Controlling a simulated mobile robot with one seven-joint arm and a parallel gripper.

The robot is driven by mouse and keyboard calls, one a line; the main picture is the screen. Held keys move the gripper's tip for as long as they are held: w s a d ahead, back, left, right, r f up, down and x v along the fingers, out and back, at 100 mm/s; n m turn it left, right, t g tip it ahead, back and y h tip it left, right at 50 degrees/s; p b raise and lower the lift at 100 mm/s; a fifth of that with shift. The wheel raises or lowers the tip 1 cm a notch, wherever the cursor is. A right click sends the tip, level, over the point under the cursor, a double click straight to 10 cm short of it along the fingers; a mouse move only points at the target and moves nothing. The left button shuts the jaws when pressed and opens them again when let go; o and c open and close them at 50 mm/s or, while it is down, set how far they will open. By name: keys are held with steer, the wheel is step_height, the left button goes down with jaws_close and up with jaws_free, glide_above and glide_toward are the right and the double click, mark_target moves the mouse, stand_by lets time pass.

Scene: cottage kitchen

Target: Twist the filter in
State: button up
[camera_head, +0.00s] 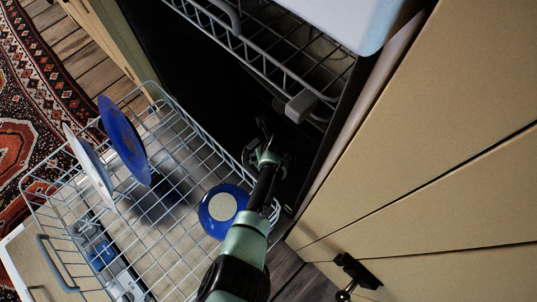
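My arm reaches from the bottom of the picture over the right edge of the lower rack and into the dark dishwasher tub (190,65). My gripper (258,142) is inside the tub, seen from behind and above. Its fingers are dark against the dark interior, and I cannot tell whether they are open or shut. I cannot make out the filter; the gripper and shadow may hide it. I cannot tell whether the gripper touches anything.
The lower rack (197,288) is pulled out. It holds a blue plate (124,140), a white plate (86,163) and a blue bowl (211,214). The upper rack (262,60) hangs above the gripper. Beige cabinet fronts (440,140) close off the right; a patterned rug (30,110) lies left.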

steer(key=shift+w+f, duration=0.1)
steer(key=shift+f, duration=0.15)
steer(key=c, duration=1.3)
steer(key=shift+a+r+m+h+p, duration=0.15)
steer(key=shift+m+h+p, duration=0.15)
steer(key=shift+m+p, duration=0.4)
steer(key=shift+m+h, duration=0.3)
steer(key=shift+m, duration=0.8)
